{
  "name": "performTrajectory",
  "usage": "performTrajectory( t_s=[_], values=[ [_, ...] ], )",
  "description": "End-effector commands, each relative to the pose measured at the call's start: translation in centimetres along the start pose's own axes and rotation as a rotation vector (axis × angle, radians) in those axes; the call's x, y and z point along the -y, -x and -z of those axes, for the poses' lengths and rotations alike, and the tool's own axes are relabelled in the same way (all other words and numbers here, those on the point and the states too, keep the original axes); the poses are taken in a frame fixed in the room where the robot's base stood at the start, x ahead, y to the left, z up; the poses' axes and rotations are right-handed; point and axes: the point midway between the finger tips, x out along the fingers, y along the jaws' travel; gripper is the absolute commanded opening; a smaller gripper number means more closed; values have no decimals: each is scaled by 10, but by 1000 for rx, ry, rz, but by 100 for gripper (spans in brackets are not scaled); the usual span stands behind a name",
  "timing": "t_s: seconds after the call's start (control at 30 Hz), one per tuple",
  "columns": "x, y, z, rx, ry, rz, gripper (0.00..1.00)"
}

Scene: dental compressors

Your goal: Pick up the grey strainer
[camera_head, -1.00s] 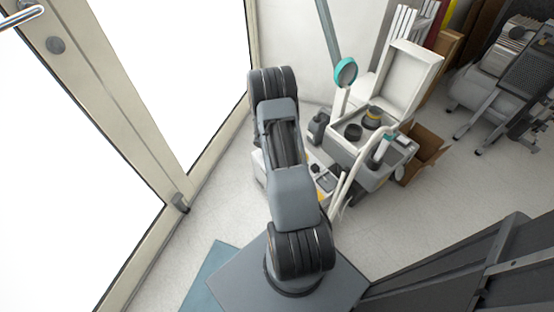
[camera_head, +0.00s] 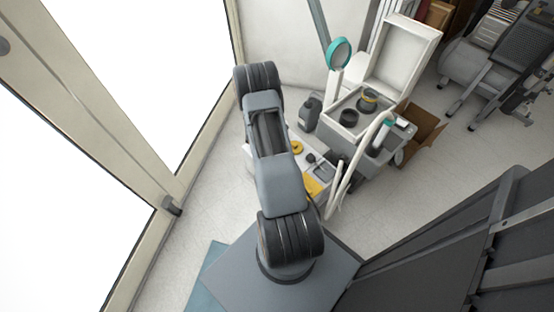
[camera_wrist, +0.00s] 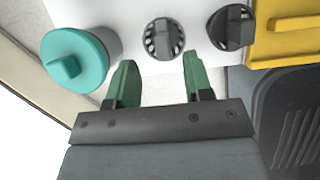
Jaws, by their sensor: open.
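A grey, round, slotted strainer (camera_wrist: 164,38) with a knob on top stands on a white surface in the wrist view. A darker slotted piece (camera_wrist: 230,27) of like shape is to its right. My gripper (camera_wrist: 160,82) is open and empty, its two green fingers apart. The grey strainer lies ahead of the gap between the fingertips, apart from both. In the head view my arm hides my gripper and I cannot make out the grey strainer.
A teal-capped round container (camera_wrist: 72,60) stands left of the strainer. A yellow tray (camera_wrist: 285,28) is at the right. In the head view, a dental unit with an open white lid (camera_head: 403,55) stands right of my arm, with pale hoses (camera_head: 340,190) hanging down. Glass doors are left.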

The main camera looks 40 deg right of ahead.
Motion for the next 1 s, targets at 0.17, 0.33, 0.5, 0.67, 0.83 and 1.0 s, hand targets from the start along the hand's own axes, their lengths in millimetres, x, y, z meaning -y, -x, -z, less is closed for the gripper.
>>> performTrajectory(
  t_s=[0.17,0.33,0.5,0.67,0.83,1.0],
  values=[
    [0,-7,1,0,1,0,47],
    [0,-27,2,-1,-1,1,47],
    [0,-50,1,-1,0,0,47],
    [-1,-54,0,-1,1,-1,47],
    [-1,-54,0,-1,1,-1,43],
    [-1,-54,0,-1,1,0,27]
  ],
)
